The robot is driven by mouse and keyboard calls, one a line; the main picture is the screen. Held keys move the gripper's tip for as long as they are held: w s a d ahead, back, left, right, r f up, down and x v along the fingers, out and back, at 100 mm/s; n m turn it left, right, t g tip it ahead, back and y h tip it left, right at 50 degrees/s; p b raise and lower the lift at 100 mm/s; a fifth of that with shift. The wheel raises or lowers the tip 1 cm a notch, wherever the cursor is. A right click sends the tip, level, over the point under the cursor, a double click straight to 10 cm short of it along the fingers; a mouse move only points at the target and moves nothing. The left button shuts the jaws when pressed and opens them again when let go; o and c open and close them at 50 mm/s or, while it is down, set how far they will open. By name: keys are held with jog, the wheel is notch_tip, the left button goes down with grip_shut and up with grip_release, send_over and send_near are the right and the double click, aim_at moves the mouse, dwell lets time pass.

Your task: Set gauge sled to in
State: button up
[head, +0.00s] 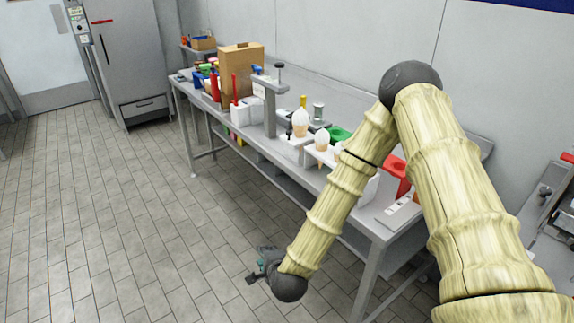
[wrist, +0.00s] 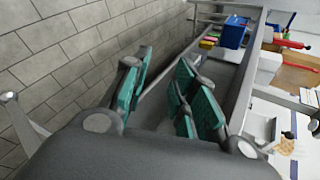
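My gripper (head: 259,268) hangs low in front of the bench, above the tiled floor and apart from everything on the bench. In the wrist view its teal-padded fingers (wrist: 160,84) stand apart with nothing between them, so it is open and empty. No part is clearly marked as the gauge sled. A low pale grey block (head: 399,214) with small dark marks lies at the near end of the bench, right of my forearm; it may be the sled, but I cannot tell. My arm hides part of the bench there.
The long grey bench (head: 362,222) runs along the wall. On it stand a cardboard box (head: 241,70), a grey clamp-like stand (head: 270,108), white-topped cones (head: 300,123), a green part (head: 340,134) and a red block (head: 396,174). The floor (head: 130,220) left of the bench is clear.

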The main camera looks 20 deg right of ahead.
jog(key=w+d+r+m+t+h+b, duration=0.3)
jog(key=w+r+m+t, duration=0.1)
jog(key=w+r+m, duration=0.6)
jog(key=m+t+h+b, duration=0.15)
jog(key=m+h, duration=0.35)
jog(key=m, duration=0.6)
send_near(289, 133)
jog(key=x, duration=0.9)
jog(key=shift+a+p, duration=0.1)
jog(key=shift+p, duration=0.3)
jog(key=shift+c, duration=0.4)
grip_shut()
